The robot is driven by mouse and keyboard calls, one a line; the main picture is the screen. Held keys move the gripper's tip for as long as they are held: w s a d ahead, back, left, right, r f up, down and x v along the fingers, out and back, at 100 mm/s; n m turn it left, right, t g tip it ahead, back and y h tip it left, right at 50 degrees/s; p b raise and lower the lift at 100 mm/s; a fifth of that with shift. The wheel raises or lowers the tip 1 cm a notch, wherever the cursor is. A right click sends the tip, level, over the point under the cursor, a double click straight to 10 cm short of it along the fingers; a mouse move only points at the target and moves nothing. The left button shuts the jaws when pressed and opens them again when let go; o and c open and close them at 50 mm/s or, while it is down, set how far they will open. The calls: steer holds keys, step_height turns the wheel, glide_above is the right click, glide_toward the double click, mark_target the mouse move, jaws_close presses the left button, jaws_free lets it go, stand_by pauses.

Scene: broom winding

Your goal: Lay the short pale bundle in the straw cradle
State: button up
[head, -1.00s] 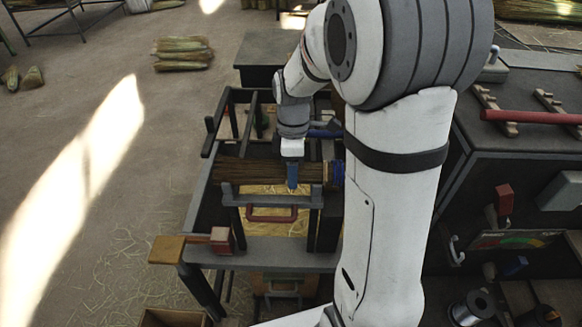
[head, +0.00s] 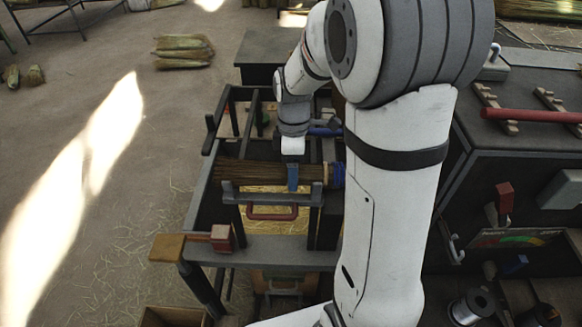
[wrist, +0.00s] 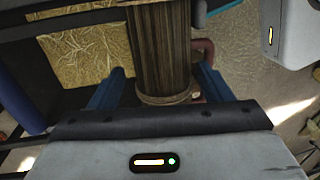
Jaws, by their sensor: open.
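A brown straw bundle (head: 250,172) lies level across the dark frame of the bench. A pale collar and a blue part show at its right end. It also shows in the wrist view (wrist: 160,50), with a tied band near its lower end. My gripper (head: 292,178) is over the bundle in the head view. In the wrist view my gripper (wrist: 160,90) is open, with one blue finger on each side of the bundle and gaps between. Yellow straw (head: 265,205) lies in the bay below. I cannot tell which part is the straw cradle.
A red handle (head: 272,213) sits on the bay's front. A red block (head: 222,238) stands at the bench's front left. A dark machine with a red bar (head: 530,116) fills the right. Several pale bundles (head: 183,52) lie on the floor behind. Floor at left is mostly clear.

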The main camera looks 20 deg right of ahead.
step_height(320, 180, up, 8)
steer(key=w, duration=0.1)
steer(key=shift+w+d+f, duration=0.15)
stand_by(0.5)
